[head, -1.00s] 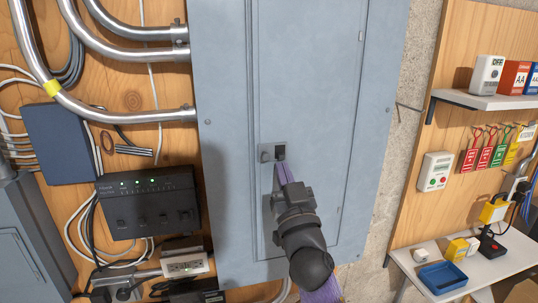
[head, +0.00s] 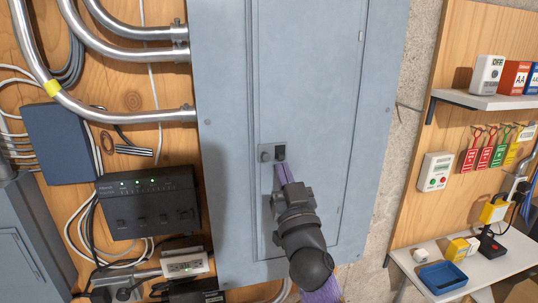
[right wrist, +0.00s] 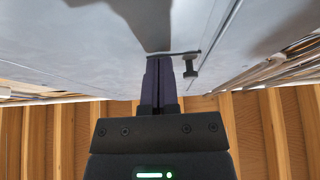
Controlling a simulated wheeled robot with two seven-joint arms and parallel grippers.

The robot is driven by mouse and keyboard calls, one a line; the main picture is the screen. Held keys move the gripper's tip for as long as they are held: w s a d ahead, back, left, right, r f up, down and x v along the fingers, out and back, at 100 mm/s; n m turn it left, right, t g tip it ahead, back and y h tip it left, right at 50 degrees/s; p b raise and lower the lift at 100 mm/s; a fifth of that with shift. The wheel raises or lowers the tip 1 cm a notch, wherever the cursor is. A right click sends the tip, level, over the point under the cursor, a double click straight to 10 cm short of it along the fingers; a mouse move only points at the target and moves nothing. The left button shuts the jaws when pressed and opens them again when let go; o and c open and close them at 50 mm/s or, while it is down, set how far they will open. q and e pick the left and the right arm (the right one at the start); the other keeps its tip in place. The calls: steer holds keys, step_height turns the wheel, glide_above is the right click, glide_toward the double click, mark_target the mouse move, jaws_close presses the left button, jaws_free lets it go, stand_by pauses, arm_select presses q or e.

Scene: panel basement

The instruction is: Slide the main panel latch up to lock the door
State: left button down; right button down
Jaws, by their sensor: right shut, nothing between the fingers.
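The main panel (head: 310,90) is a tall grey-blue metal box with a closed door. Its latch (head: 280,152) is a small dark slider on a grey plate (head: 266,150) at the door's left edge, with a round knob beside it. My right gripper (head: 282,166) is shut and empty, its purple fingertips pointing up at the latch from just below. In the right wrist view, the shut fingers (right wrist: 158,66) reach the edge of the plate; the latch itself is hidden or unclear there. I cannot tell whether the tips touch the latch. My left gripper is not in view.
Metal conduits (head: 120,118), a black network box (head: 148,203) and cables are on the wooden wall at left. At right, a shelf (head: 490,100) and a small white table (head: 480,268) with a blue tray (head: 443,277) stand beside the panel.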

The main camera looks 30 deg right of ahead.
steer(key=shift+r+p, duration=0.65)
steer(key=shift+r, duration=0.05)
stand_by(0.5)
steer(key=shift+f, duration=0.3)
steer(key=shift+s, duration=0.1)
steer(key=s+a+p, duration=0.1)
steer(key=s, duration=0.5)
steer(key=shift+s+a, duration=0.35)
